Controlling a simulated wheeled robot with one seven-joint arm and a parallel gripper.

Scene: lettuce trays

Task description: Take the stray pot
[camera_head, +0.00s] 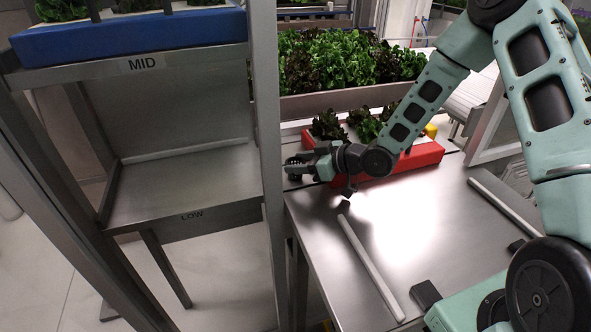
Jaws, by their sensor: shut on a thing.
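My gripper (300,168) reaches left from the wrist, beside the left end of a red tray (415,158) on the metal table. It is shut on a small dark thing, which looks like the stray pot (294,178). The jaws hide most of it, and no leaves on it can be made out. The red tray holds dark and green lettuce plants (328,125), partly hidden behind my arm.
A metal rack stands at the left, with an empty LOW shelf (185,185) and a blue tray (130,36) on the MID shelf. Its upright post (266,130) is close to my gripper. The table (400,215) has two pale rails; the space between them is clear.

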